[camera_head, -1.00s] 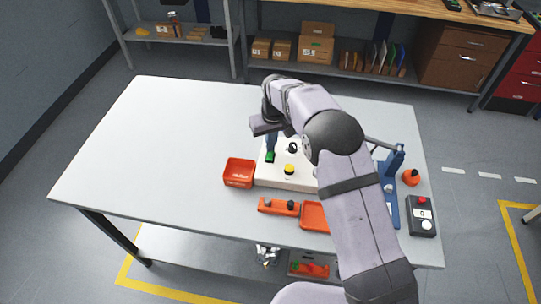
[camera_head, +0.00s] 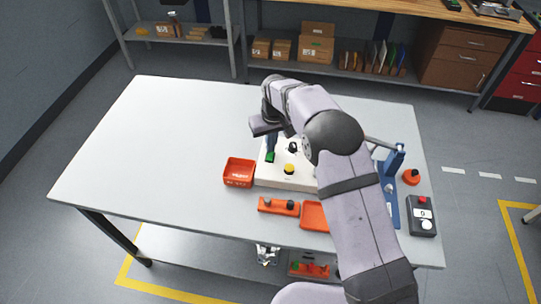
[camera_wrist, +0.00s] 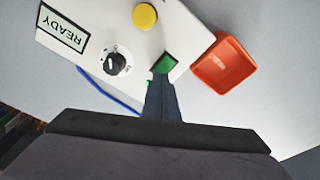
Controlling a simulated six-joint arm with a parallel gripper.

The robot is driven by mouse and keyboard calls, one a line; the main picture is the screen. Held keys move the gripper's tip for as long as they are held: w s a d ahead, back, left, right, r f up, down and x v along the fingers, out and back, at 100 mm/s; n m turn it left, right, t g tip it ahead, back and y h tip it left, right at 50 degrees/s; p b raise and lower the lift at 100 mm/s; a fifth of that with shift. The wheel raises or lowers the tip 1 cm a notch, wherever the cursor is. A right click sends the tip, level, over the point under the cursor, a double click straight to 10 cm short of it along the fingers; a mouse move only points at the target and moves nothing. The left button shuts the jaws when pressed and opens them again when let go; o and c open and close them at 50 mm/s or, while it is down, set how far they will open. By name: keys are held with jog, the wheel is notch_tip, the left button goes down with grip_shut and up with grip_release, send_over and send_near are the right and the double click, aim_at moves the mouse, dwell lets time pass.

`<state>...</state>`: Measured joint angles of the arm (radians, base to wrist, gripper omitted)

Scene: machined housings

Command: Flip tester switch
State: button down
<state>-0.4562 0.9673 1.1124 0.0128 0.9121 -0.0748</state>
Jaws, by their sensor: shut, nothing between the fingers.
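The tester (camera_head: 305,183) is a white box on the table, partly hidden behind my arm. It has a green rocker switch (camera_wrist: 166,63), a yellow button (camera_wrist: 145,16), a black rotary knob (camera_wrist: 116,64) and a panel reading READY (camera_wrist: 61,29). The green switch also shows in the head view (camera_head: 270,157), just below my gripper (camera_head: 271,146). My gripper is shut and empty, pointing down. In the wrist view its fingertips (camera_wrist: 160,82) overlap the edge of the green switch; I cannot tell whether they touch it.
An orange bin (camera_wrist: 224,66) stands left of the tester in the head view. In front are an orange holder (camera_head: 278,206) and an orange tray (camera_head: 315,216). A blue press (camera_head: 392,185), a red-topped part (camera_head: 411,177) and a button box (camera_head: 422,215) stand right. The table's left half is clear.

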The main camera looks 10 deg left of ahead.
jog(key=shift+s+f+b, duration=0.1)
jog(key=shift+f+b, duration=0.4)
jog(key=shift+f, duration=0.4)
dwell(0.3)
jog(key=shift+r, duration=0.1)
jog(key=shift+r+p, duration=2.5)
jog(key=shift+r, duration=1)
